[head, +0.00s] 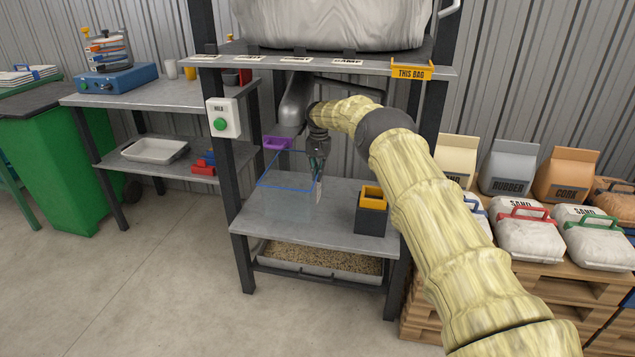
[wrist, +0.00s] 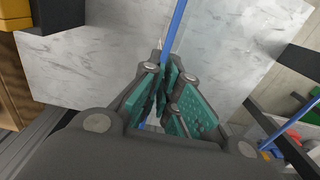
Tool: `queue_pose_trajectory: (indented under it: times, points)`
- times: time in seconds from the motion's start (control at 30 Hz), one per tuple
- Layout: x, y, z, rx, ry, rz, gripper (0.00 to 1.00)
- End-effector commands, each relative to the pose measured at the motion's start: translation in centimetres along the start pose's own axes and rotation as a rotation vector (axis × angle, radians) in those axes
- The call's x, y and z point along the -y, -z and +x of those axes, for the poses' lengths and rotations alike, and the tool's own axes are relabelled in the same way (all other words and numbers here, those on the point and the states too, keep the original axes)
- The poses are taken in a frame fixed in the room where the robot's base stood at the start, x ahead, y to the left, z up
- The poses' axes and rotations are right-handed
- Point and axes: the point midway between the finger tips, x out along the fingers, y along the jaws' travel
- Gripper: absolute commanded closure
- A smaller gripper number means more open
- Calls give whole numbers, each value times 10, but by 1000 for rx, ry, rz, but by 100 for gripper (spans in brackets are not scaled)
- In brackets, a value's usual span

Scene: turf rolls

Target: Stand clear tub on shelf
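The clear tub (head: 285,188) shows mainly as a thin blue rim; its see-through walls are hard to make out. It is at the grey shelf (head: 345,222) of the dark stand, below the grey spout (head: 295,103). I cannot tell whether its base touches the shelf. My gripper (head: 318,172) is at the tub's right side, pointing down. In the wrist view, the blue rim (wrist: 175,30) runs between the teal-padded fingers of my gripper (wrist: 168,78), which are closed on it. The tub's base is not clear to see.
A purple piece (head: 277,143) hangs by the spout. A HOLD button box (head: 222,118) is on the left post. A grain tray (head: 320,260) lies below. The shelf's front middle is clear.

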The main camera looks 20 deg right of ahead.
Motion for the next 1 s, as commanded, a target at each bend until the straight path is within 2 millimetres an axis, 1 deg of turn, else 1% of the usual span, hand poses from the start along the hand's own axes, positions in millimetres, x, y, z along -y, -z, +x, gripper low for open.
queue_pose_trajectory:
  times: [0.1,0.27,0.37,0.5,0.6,0.97,1.0]
  points:
    - [2,4,-1,-2,2,0,100]
    - [2,5,1,-1,2,0,100]
    - [2,5,9,0,2,1,100]
    - [1,5,27,1,1,1,100]
    - [1,5,33,-1,2,2,100]
    - [1,5,36,-1,2,1,100]
    - [1,4,37,0,0,1,91]
